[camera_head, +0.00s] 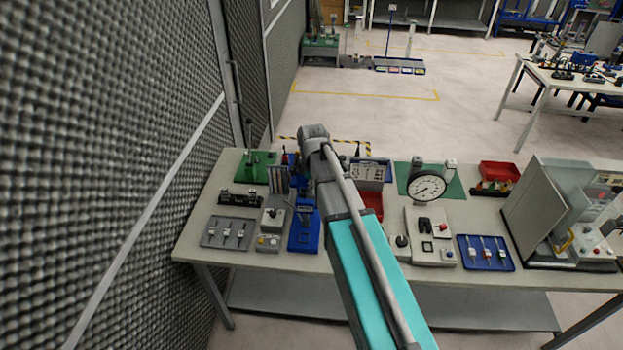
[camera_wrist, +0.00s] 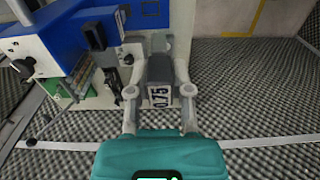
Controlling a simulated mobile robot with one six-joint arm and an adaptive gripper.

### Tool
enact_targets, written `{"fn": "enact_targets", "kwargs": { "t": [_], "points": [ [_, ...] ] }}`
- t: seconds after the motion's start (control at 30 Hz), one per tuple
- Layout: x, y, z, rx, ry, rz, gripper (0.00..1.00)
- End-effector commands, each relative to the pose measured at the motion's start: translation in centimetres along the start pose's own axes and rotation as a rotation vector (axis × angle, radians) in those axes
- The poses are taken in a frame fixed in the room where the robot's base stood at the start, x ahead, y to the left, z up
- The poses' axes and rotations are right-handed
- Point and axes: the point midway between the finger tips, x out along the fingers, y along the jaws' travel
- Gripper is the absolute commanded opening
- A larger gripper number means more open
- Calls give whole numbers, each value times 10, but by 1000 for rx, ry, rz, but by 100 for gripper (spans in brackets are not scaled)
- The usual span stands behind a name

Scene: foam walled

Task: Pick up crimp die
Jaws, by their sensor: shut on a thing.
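The crimp die (camera_wrist: 160,70) is a dark grey block with a white label that reads about 0.75, in the middle of the wrist view. My gripper (camera_wrist: 157,52) has its two light grey fingers on either side of the block, shut on it. The die's far end and underside are hidden. In the head view my arm covers the middle of the bench, and I cannot make out the die or the fingertips there.
The bench (camera_head: 225,258) is crowded. A blue stand (camera_head: 303,236), a grey tray (camera_head: 227,233), a dial gauge (camera_head: 427,187), a blue tray (camera_head: 486,253) and a panelled enclosure (camera_head: 540,205) stand on it. A foam wall (camera_head: 100,150) rises at left. Floor beyond is open.

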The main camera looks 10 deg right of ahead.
Motion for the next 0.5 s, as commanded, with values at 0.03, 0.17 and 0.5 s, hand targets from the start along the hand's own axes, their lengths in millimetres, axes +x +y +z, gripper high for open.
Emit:
{"fn": "enact_targets", "kwargs": {
  "t": [0.03, 0.17, 0.5],
  "points": [
    [-3, -5, 1, 0, 0, 0, 0],
    [-4, -9, 2, 0, 0, 0, 0],
    [-4, -9, 2, 0, 0, 0, 0]
  ]
}}
